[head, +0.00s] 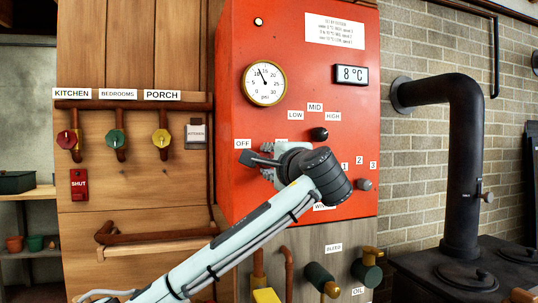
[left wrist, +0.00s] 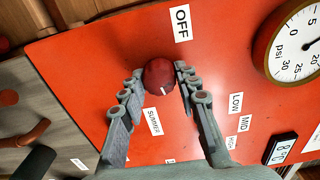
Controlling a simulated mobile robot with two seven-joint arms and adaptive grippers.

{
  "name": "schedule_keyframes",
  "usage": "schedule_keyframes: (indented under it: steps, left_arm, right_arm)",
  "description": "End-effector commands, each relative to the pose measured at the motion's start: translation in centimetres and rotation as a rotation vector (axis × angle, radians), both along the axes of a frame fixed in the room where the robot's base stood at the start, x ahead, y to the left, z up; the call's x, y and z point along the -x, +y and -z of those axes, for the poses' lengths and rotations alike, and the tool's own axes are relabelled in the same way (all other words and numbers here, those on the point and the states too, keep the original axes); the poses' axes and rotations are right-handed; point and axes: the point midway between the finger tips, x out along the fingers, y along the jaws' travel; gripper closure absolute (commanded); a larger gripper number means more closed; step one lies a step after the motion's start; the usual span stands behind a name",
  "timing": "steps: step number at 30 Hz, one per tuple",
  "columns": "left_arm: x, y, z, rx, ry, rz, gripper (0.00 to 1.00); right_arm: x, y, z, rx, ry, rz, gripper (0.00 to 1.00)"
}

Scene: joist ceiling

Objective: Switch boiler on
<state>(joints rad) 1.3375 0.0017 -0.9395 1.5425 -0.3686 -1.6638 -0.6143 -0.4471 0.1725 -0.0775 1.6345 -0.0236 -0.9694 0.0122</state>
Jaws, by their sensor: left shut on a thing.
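The red boiler (head: 240,60) fills the middle of the head view. Its display (head: 350,75) reads 8 °C, and a round psi gauge (head: 265,83) sits to its left. My left gripper (head: 266,160) is at the boiler front, below the OFF label (head: 243,144). In the left wrist view my left gripper (left wrist: 158,82) is shut on a dark red knob (left wrist: 158,74), one finger on each side. The knob's white mark points away from the OFF label (left wrist: 181,23), roughly toward the SUMMER label (left wrist: 153,121). The gripper hides this knob in the head view. My right gripper is not in view.
A dark knob (head: 319,133) sits under LOW, MID and HIGH; a grey knob (head: 364,184) is by 1, 2, 3. Coloured valves (head: 116,139) and a SHUT box (head: 79,185) are on wood at left. A black stovepipe (head: 463,160) stands at right.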

Motion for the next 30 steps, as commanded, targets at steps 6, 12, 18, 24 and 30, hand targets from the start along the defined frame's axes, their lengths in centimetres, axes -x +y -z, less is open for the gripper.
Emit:
schedule_keyframes:
  steps: [6, 12, 18, 24, 30]
  left_arm:
    - [0.0, 0.1, 0.0, -0.125, 0.041, -0.001, 0.98]
    - [0.0, 0.0, 0.1, -0.191, 0.062, -0.001, 0.98]
    - [0.0, 0.0, 0.1, -0.219, 0.071, -0.001, 0.98]
    - [0.0, 0.0, 0.1, -0.223, 0.072, 0.000, 0.98]
    - [0.0, 0.0, 0.1, -0.222, 0.072, 0.000, 0.68]
  right_arm:
    - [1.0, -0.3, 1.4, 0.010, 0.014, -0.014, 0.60]
    - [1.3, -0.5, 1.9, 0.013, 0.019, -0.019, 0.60]
    - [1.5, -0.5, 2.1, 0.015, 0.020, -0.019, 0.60]
    - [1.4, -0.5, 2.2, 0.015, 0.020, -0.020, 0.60]
    - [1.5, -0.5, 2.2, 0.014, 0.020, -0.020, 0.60]
